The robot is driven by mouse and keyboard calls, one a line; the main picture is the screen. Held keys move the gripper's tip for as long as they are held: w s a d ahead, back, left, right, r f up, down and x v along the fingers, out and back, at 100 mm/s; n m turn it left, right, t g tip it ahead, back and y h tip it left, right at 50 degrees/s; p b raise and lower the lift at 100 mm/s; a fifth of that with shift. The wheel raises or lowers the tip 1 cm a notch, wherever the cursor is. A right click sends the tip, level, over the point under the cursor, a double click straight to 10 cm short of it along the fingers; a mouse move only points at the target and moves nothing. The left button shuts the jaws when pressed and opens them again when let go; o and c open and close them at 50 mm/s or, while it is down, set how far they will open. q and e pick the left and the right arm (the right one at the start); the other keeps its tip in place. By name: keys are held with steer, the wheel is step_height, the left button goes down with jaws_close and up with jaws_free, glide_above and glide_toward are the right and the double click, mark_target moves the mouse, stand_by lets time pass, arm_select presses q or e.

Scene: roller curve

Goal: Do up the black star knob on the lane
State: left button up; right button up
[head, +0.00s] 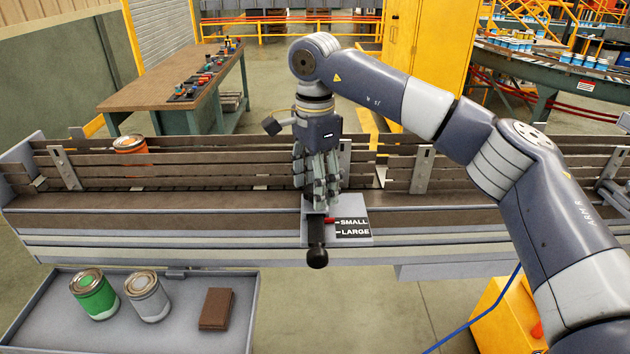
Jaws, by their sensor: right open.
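My right gripper (319,192) points down over the lane (180,220), its fingers just above a grey plate (355,212) marked SMALL and LARGE. It is open. A black handle with a rounded end (317,256) sticks out from the plate toward me, below the fingertips. A red pointer (330,220) on the plate lies beside the SMALL mark. No star shape shows clearly; the fingers cover the back part of the plate, so I cannot tell if the star knob is under them. My left gripper is out of view.
An orange can (130,145) stands by the lane's back rails. A grey tray (225,335) in front holds a green can (93,296), a silver can (148,297) and a brown block (216,309). A workbench (150,93) with small parts stands behind.

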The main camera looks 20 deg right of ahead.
steer(key=c, duration=1.1)
steer(key=shift+o, duration=0.2)
steer(key=shift+m, duration=0.5)
steer(key=m+b, duration=0.2)
steer(key=m, duration=0.7)
steer(key=m+b, duration=0.1)
steer(key=m, duration=0.2)
steer(key=shift+w+r, duration=0.15)
steer(key=shift+r, duration=0.05)
steer(key=m+b, duration=0.1)
steer(key=m, duration=0.3)
steer(key=m+b, duration=0.1)
steer(key=m, duration=0.2)
steer(key=shift+m, duration=0.3)
steer(key=m+b, duration=0.1)
steer(key=m, duration=0.2)
steer(key=shift+d, duration=0.1)
arm_select(q)
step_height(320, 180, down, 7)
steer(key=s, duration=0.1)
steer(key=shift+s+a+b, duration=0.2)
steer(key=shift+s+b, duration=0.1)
steer(key=shift+b, duration=0.15)
arm_select(e)
steer(key=shift+m, duration=1.7)
